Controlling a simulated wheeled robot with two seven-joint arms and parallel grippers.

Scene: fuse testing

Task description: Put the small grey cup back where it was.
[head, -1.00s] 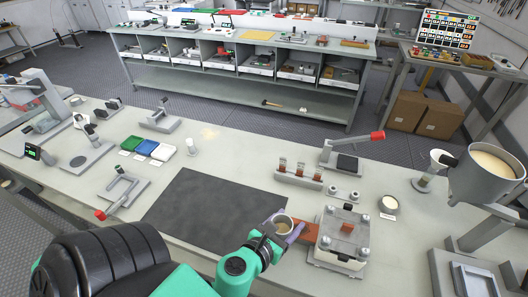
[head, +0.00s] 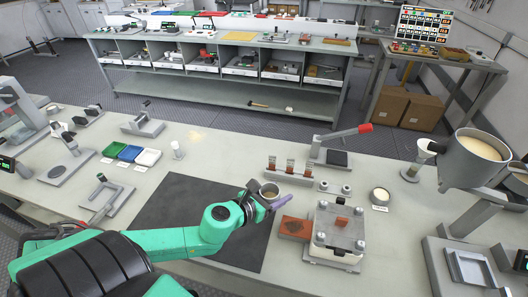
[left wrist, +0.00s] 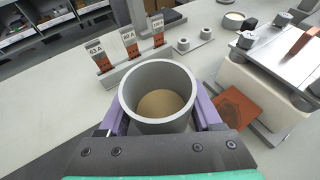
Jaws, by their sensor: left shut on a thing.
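The small grey cup (head: 269,191) is held by my left gripper (head: 262,200), above the right part of the dark mat (head: 190,205). In the left wrist view the cup (left wrist: 160,80) sits between the two purple fingers, which touch its sides. Its open top faces the camera and tan grainy material lies inside. The cup looks roughly upright. My right gripper is not in view.
A clamped box (head: 338,235) with a reddish-brown slab (head: 296,228) stands right of the cup. Fuses on a rack (head: 290,172), a red-handled press (head: 340,145), a small pot (head: 380,195) and a large hopper (head: 475,165) stand beyond. The mat's left part is clear.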

